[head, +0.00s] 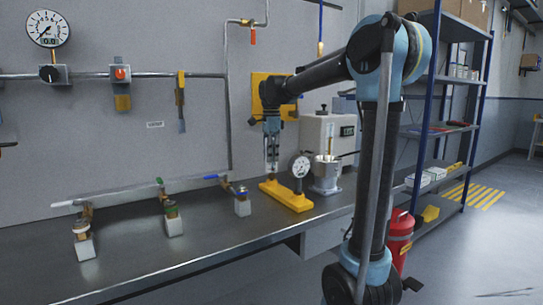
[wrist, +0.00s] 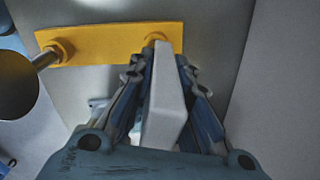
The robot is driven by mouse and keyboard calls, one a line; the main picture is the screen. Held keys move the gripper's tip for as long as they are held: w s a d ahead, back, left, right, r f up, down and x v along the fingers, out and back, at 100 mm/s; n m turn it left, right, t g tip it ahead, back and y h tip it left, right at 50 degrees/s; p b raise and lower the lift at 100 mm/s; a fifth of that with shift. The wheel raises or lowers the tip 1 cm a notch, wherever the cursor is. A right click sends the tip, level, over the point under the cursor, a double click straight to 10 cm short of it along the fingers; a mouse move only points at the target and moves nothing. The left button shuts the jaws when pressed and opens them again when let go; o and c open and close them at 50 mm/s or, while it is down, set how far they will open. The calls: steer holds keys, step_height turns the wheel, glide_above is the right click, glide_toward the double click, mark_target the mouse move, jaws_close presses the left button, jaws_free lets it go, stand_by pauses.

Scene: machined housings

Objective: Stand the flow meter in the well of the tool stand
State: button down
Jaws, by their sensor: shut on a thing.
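The flow meter, a pale grey narrow block (wrist: 163,100), is between the fingers of my gripper (wrist: 165,75) in the wrist view. My gripper (head: 271,133) is shut on it, and its pale lower part (head: 271,162) hangs upright below the fingers in the head view. The tool stand is a yellow bar (head: 286,196) on the bench; it also shows in the wrist view (wrist: 100,42). Its right well (wrist: 154,38) in the wrist view is at the block's far end, which partly covers it. I cannot tell whether the block's end is inside the well.
A dial gauge (head: 300,168) stands in the stand's other well; its dark disc (wrist: 18,85) is at the left in the wrist view. A metal pot (head: 326,172) stands close to the right. Several valves on blocks (head: 174,224) line the bench (head: 215,235) at left.

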steer(key=shift+f, duration=0.35)
steer(key=c, duration=1.4)
jaws_free()
step_height(320, 180, up, 12)
steer(key=shift+w+f, duration=0.1)
